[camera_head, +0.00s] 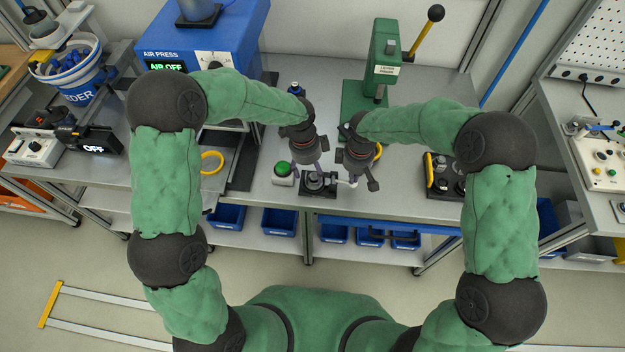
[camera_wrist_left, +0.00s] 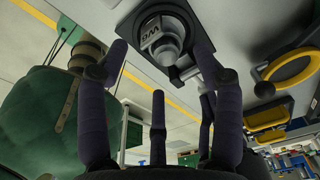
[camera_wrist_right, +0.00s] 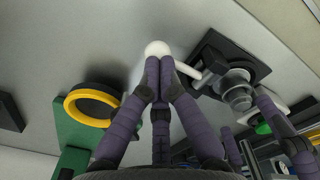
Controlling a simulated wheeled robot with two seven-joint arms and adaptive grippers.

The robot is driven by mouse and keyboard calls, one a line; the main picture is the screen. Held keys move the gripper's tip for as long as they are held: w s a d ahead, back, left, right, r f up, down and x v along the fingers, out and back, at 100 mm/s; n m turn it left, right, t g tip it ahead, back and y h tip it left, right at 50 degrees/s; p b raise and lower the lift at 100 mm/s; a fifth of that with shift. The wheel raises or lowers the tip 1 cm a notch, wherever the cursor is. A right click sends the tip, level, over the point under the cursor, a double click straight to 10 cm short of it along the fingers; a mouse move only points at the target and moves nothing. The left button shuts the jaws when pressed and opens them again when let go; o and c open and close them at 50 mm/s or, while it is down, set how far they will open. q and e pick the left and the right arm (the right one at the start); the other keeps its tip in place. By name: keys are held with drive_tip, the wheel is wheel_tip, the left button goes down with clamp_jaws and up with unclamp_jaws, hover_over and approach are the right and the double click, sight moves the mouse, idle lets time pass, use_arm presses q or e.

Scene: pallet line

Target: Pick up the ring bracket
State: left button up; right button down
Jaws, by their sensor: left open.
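A round, stepped grey part (camera_head: 316,180) sits on a dark square fixture (camera_head: 318,193) on the bench; it may be the ring bracket, but I cannot tell for sure. It also shows in the left wrist view (camera_wrist_left: 160,38) and the right wrist view (camera_wrist_right: 236,90). A clamp lever with a white knob (camera_wrist_right: 157,48) sticks out from the fixture. My left gripper (camera_head: 317,171) is open above the fixture, its fingers spread around the part's near side and holding nothing. My right gripper (camera_head: 362,183) has its fingertips together at the white knob; contact is unclear.
A yellow ring (camera_wrist_right: 90,104) lies near the green lever press (camera_head: 384,65). Another yellow ring (camera_head: 212,162) lies at the left. A green button (camera_head: 283,172) stands beside the fixture. A black tray (camera_head: 445,178) is at the right. Blue bins (camera_head: 279,222) are below the bench.

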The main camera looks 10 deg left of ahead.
sight(313, 174)
use_arm(q)
drive_tip(key=shift+w+d+f, duration=0.1)
drive_tip(key=shift+d+f, duration=0.15)
drive_tip(key=shift+f, duration=0.9)
drive_tip(key=shift+w+d+f, duration=0.1)
drive_tip(key=shift+d+f, duration=0.1)
drive_tip(key=shift+f, duration=0.9)
drive_tip(key=c, duration=1.3)
